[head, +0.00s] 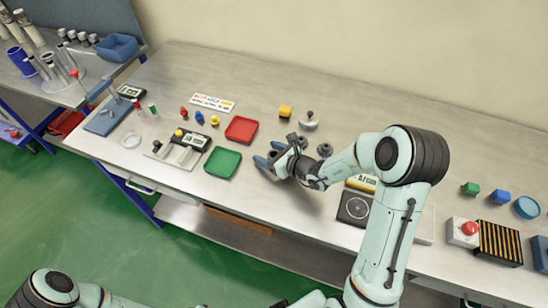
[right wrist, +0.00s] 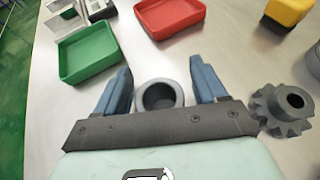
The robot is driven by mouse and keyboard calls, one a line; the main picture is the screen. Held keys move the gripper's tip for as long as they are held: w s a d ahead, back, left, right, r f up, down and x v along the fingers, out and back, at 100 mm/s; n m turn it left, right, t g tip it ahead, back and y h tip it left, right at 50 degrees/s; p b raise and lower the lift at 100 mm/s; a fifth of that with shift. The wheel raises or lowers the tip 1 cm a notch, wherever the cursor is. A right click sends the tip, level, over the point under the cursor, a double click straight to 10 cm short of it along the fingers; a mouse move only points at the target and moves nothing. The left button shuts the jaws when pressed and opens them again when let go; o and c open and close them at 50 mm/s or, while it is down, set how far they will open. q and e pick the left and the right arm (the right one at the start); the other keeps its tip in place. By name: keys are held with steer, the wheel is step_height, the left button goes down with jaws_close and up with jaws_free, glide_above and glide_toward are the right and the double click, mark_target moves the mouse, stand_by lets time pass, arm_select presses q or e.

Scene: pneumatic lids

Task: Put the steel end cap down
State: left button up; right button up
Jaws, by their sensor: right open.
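My right gripper (head: 268,162) is open, low over the middle of the steel bench. In the right wrist view, a grey round cap with a hollow top, seemingly the steel end cap (right wrist: 160,94), sits upright between the two blue fingers (right wrist: 160,88). Gaps show on both sides of it, and the dark gripper body hides its near edge. It appears to rest on the bench. My left gripper is out of view.
A dark grey gear (right wrist: 284,108) lies close right of the fingers. A green tray (head: 222,162) and a red tray (head: 241,129) stand to the left. A yellow block (head: 285,112) and a knobbed grey part (head: 308,122) are behind. Bare bench lies along the back.

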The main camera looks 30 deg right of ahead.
steer(key=shift+s, duration=0.1)
jaws_close()
steer(key=shift+r, duration=0.1)
